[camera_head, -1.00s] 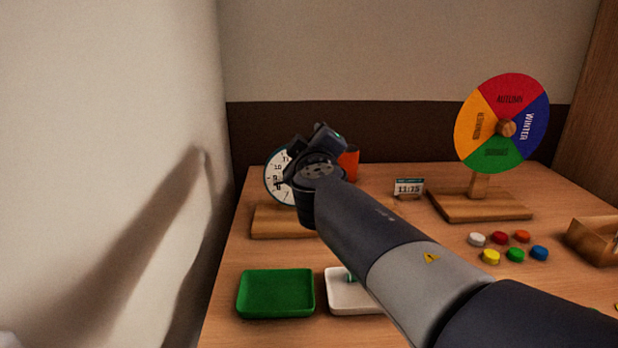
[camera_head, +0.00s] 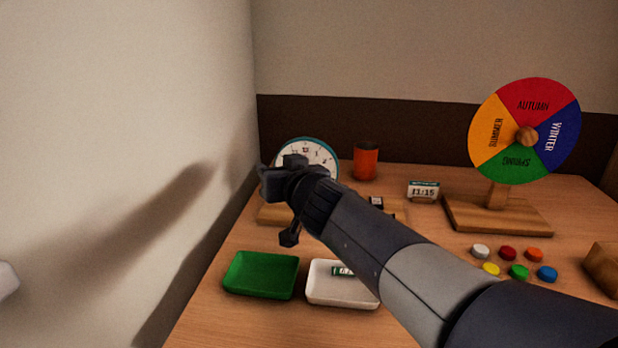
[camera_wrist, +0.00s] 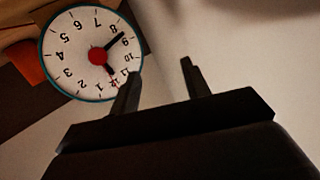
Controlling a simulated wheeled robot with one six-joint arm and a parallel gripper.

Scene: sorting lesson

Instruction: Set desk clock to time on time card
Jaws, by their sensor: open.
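The desk clock (camera_head: 318,153) stands on a wooden base at the back left, partly hidden by my gripper. In the wrist view its white face (camera_wrist: 82,60) has a teal rim, a red hub and two dark hands. The longer hand points between 8 and 9, the shorter between 11 and 12. The time card (camera_head: 423,191) stands right of the clock and reads 11:15. My gripper (camera_wrist: 159,66) is open and empty. One finger overlaps the clock's edge near 11 in the wrist view; contact cannot be told. In the head view my gripper (camera_head: 284,181) is in front of the clock's lower left.
A green tray (camera_head: 261,276) and a white tray (camera_head: 342,296) holding a green-labelled item lie in front. An orange cylinder (camera_head: 366,163) stands behind. A season wheel (camera_head: 525,130) and several coloured discs (camera_head: 508,254) are at right. The wall is close on the left.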

